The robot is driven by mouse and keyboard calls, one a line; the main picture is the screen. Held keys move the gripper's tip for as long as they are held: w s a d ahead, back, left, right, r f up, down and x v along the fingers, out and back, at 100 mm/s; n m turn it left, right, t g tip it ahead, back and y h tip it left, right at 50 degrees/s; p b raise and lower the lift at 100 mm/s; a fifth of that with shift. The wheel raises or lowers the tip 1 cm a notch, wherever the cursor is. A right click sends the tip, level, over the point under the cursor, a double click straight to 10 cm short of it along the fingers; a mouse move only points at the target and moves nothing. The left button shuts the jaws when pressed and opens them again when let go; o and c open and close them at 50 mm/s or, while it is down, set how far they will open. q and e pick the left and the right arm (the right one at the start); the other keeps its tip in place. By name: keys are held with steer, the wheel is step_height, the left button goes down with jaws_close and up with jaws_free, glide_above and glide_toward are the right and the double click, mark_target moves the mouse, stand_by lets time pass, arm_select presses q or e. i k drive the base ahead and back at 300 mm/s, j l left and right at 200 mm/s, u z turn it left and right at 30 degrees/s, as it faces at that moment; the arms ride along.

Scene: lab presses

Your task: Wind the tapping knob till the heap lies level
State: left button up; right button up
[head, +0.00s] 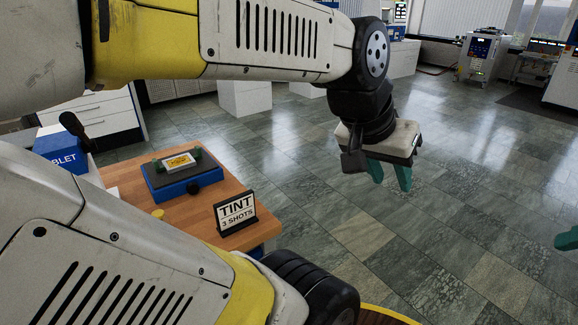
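On the wooden bench sits a low device (183,186) with a blue base, a dark top and green pieces beside a small yellow-and-white plate (180,161). A small dark round part on its front edge may be a knob; I cannot tell. I cannot make out a heap. A blue box (62,150) lettered "BLET", partly cut off by my arm, has a dark handle-like part (73,127) above it. My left gripper (390,177) hangs empty over the floor, right of the bench, its teal fingers apart. A teal fingertip at the right edge, probably my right gripper (567,240), is mostly out of frame.
A black-framed sign (236,212) reading "TINT 3 SHOTS" stands at the bench's right edge. A yellow disc (157,213) lies on the wooden bench top (190,215). My lower arm covers the bench's front. Open tiled floor lies to the right; cabinets and machines stand behind.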

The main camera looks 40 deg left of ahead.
mark_target(193, 189)
steer(key=i+l+z, duration=0.1)
steer(key=i, duration=0.5)
steer(key=i+l, duration=0.25)
steer(key=i, duration=0.35)
steer(key=i+j+u, duration=0.1)
steer(key=i+u, duration=0.25)
steer(key=u, duration=0.15)
steer(key=i+l+u, duration=0.1)
steer(key=i+u, duration=0.35)
steer(key=i+l+u, duration=0.15)
steer(key=u, duration=0.35)
steer(key=i+j+u, duration=0.1)
steer(key=u, duration=0.35)
steer(key=i+u, duration=0.2)
steer(key=u, duration=0.3)
steer(key=i+u, duration=0.2)
steer(key=u, duration=0.25)
steer(key=i+l+u, duration=0.1)
steer(key=u, duration=0.35)
steer(key=i+l+u, duration=0.15)
steer(key=u, duration=0.35)
steer(key=i+l+u, duration=0.1)
steer(key=i+u, duration=0.15)
steer(key=u, duration=0.15)
steer(key=i+l+u, duration=0.15)
steer(key=u, duration=0.25)
steer(key=i+l+u, duration=0.25)
steer(key=u, duration=0.15)
